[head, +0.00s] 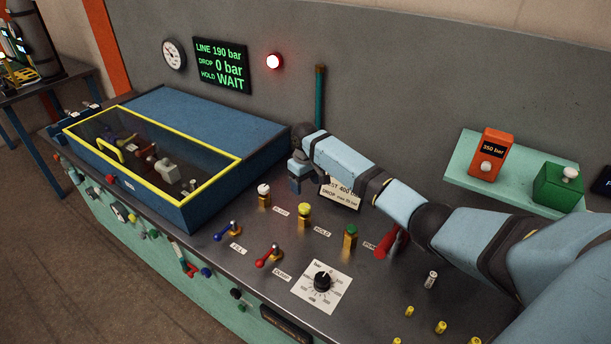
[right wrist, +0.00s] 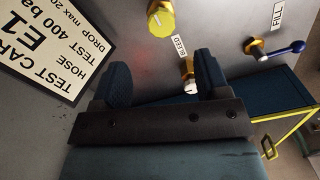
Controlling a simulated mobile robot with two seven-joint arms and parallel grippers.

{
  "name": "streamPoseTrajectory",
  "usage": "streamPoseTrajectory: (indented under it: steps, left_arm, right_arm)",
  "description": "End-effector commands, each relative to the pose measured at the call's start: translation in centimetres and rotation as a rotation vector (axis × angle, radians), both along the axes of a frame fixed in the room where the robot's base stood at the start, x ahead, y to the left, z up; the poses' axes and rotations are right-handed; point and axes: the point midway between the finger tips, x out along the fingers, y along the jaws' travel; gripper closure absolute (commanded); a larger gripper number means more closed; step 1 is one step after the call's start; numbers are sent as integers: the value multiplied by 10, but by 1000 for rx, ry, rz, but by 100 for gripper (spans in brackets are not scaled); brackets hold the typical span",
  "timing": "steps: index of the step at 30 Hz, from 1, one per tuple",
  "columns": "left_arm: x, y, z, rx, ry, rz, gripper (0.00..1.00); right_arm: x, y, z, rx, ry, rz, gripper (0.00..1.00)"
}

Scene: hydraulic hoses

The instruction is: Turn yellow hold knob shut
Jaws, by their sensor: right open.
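The yellow hold knob (head: 304,211) stands on its brass stem on the bench top, by the HOLD label. In the right wrist view the yellow knob (right wrist: 160,20) is at the top, beyond the fingertips. My right gripper (head: 297,185) is above the bench, behind the row of knobs, apart from the yellow knob. Its two dark blue fingers (right wrist: 163,78) are spread, with nothing held. The white-topped bleed knob (head: 264,190) shows between the fingers near the right one in the wrist view (right wrist: 190,85); I cannot tell its depth. My left gripper is out of view.
A green-topped knob (head: 350,236), blue lever (head: 228,231), red lever (head: 269,257) and black dial (head: 322,281) surround the yellow knob. A test card (head: 341,194) stands behind it. A blue box with a yellow-framed window (head: 190,208) is left. The display (head: 221,65) reads HOLD WAIT.

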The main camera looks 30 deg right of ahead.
Motion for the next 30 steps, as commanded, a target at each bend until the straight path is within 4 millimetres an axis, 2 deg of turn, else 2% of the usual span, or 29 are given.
streamPoseTrajectory:
  steps: [3,9,30]
  left_arm:
    - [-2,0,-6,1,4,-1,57]
    - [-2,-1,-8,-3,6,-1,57]
    - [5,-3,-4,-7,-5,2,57]
  right_arm:
    - [1,0,20,0,-4,0,31]
    - [0,0,37,0,0,0,31]
    - [0,0,40,1,0,0,31]
